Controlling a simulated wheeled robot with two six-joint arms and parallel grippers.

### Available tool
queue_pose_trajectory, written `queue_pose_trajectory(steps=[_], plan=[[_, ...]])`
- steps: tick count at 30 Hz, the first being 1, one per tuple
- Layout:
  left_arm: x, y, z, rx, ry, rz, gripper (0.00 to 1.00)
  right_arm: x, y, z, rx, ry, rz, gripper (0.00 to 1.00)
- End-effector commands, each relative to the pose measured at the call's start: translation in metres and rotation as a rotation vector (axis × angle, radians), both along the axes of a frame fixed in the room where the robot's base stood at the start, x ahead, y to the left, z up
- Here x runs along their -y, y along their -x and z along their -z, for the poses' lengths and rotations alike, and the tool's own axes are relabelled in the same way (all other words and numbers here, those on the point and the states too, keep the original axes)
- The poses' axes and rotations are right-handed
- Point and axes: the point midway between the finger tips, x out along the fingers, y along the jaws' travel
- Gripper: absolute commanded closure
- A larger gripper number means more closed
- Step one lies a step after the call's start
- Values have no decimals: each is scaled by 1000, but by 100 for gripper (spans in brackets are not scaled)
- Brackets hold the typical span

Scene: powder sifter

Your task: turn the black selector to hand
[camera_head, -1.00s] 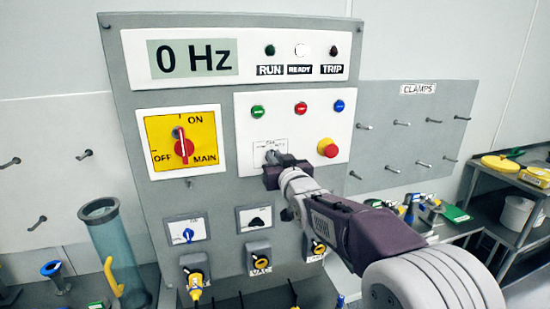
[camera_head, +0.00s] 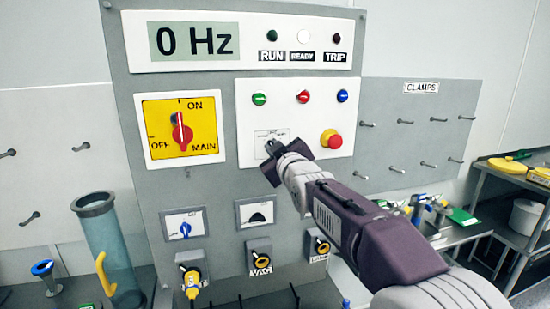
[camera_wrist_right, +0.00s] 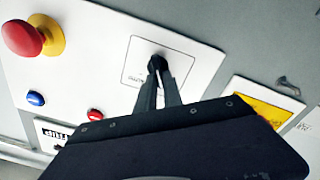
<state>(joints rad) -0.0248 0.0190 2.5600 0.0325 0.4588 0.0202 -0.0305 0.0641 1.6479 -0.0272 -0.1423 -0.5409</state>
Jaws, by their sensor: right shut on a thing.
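The black selector (camera_head: 270,147) sits on its small labelled plate (camera_head: 285,133) on the white control panel, mostly hidden by my gripper in the head view. In the right wrist view the selector (camera_wrist_right: 156,63) shows between my fingertips, in front of its plate (camera_wrist_right: 135,68). My right gripper (camera_head: 274,153) is shut on the selector. Its two dark fingers (camera_wrist_right: 158,80) converge on the knob in the wrist view. The plate's lettering is too small to read, so the selector's exact position cannot be told. My left gripper is not in view.
The red emergency button (camera_head: 331,139) is close to the right of my gripper. Green (camera_head: 259,99), red (camera_head: 303,97) and blue (camera_head: 342,96) buttons are above. The yellow main switch (camera_head: 182,130) is to the left.

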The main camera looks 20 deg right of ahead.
Motion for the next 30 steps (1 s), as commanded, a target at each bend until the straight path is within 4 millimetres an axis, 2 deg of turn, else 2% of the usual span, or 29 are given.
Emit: queue_pose_trajectory(steps=[3,12,30], plan=[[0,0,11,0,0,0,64,-1,0,4,1,73,-1,100],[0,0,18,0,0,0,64,-3,0,4,4,199,-1,100],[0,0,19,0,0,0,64,-3,0,3,5,234,0,100]])
